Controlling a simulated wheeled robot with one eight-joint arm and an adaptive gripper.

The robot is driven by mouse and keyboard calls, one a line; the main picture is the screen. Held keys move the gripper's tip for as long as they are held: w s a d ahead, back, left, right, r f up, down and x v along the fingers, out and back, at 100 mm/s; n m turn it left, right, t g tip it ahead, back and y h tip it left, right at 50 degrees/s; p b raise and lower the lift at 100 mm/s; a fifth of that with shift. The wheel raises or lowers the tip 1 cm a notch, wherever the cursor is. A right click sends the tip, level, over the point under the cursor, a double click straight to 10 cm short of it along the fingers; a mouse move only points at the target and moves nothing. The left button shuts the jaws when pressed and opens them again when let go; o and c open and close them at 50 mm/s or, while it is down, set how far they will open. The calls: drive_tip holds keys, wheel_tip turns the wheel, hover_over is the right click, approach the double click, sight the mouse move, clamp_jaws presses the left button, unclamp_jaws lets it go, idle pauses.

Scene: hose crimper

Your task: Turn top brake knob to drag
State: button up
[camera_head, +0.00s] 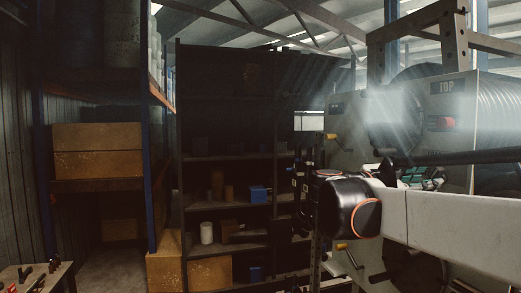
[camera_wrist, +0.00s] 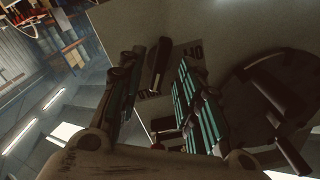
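The machine's upper panel carries a TOP label (camera_head: 447,87) in the head view; it also shows, turned over, in the wrist view (camera_wrist: 192,48). Below it in the head view is a red knob (camera_head: 448,122) beside a small label. In the wrist view, a dark elongated knob (camera_wrist: 160,66) near the TOP label appears to be the same knob. My gripper (camera_head: 421,177) is below the knob in the head view. In the wrist view my gripper (camera_wrist: 157,80) is open, its teal-padded fingers on either side of the knob in the picture. Contact and the knob's setting cannot be read.
A dark round hub (camera_wrist: 280,90) with protruding arms is right of the fingers in the wrist view. Yellow-handled levers (camera_head: 332,137) are on the machine's left side. A dark shelf rack (camera_head: 225,165) stands behind, with a small table (camera_head: 38,280) at lower left.

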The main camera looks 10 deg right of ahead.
drive_tip(key=shift+w+d, duration=0.1)
drive_tip(key=shift+d, duration=1.2)
drive_tip(key=shift+c, duration=0.6)
clamp_jaws()
drive_tip(key=shift+n, duration=0.3)
drive_tip(key=n+b, duration=0.1)
drive_tip(key=n, duration=0.4)
drive_tip(key=n+b, duration=0.1)
drive_tip(key=n, duration=0.5)
drive_tip(key=shift+s+a+r+b, duration=0.1)
drive_tip(key=shift+s+r+b, duration=0.1)
drive_tip(key=shift+b, duration=0.2)
drive_tip(key=shift+n, duration=0.3)
